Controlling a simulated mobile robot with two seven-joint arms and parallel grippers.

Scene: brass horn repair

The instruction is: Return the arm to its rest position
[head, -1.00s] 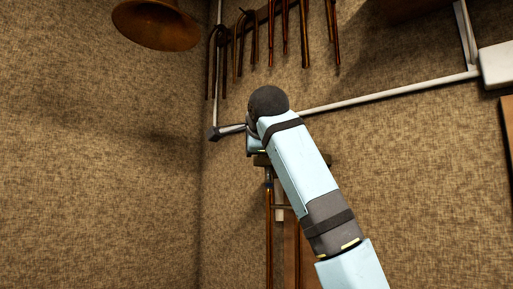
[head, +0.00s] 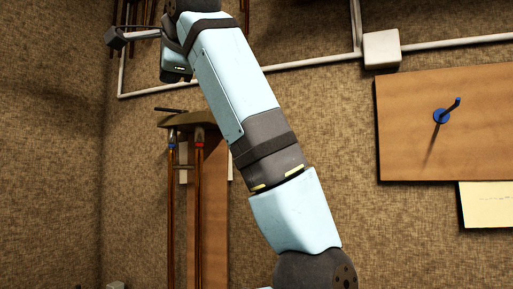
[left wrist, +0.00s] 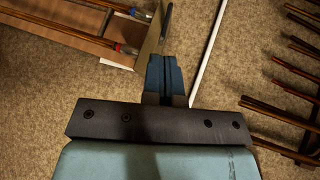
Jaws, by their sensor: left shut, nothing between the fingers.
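My left arm (head: 235,85) rises from the bottom of the head view toward the top left, in front of the textured wall. My left gripper (head: 116,37) is at its far end, at the upper left, raised and clear of the hanging tubes as far as I can tell. In the left wrist view the dark blue fingers (left wrist: 165,78) are together and hold nothing. My right gripper is in neither view.
A brown board (head: 445,85) with a blue hook (head: 441,116) hangs at the right. White conduit (head: 300,63) crosses the wall. Several tubes (left wrist: 290,92) show in the left wrist view.

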